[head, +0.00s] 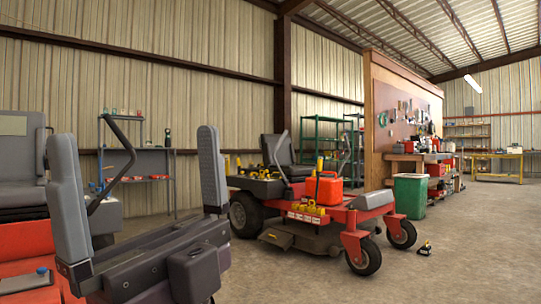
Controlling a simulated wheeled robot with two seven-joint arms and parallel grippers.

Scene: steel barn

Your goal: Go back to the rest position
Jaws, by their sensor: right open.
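My right gripper (135,145) rises from the lower left of the head view. Its two grey fingers point up and stand wide apart. It is open, and nothing is held between the fingers. The shelf and wall behind show through the gap. My left gripper is not in view.
A red riding mower (367,201) stands in the middle, with a red fuel can (325,189) on it. Another red machine (25,245) with a grey seat is close at left. A green bin (409,195) and a small black-and-yellow object (425,248) stand on the floor. Open concrete lies at right.

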